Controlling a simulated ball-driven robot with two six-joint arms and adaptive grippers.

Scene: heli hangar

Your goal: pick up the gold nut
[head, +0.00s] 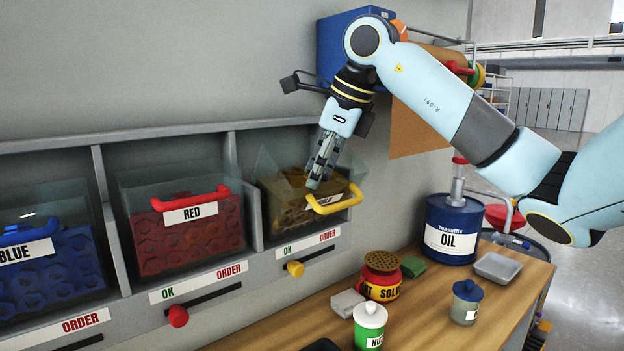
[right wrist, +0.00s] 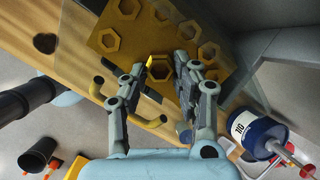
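Gold nuts (head: 292,217) lie in the clear bin with the yellow handle (head: 336,201); the label is partly hidden by the view angle. In the right wrist view, several gold hexagonal nuts lie on a gold-coloured surface, and one gold nut (right wrist: 160,71) shows between the fingers. My right gripper (head: 316,181) points down into the bin's opening. Its two fingers stand apart in the wrist view (right wrist: 161,66), one on each side of that nut. I cannot tell whether they touch it. My left gripper is in neither view.
Bins of red nuts (head: 190,238) and blue nuts (head: 45,270) stand to the left in the grey rack. On the wooden bench (head: 440,315) are a blue oil drum (head: 452,232), a red pot (head: 380,278), a green-white jar (head: 369,325) and a metal tray (head: 497,267).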

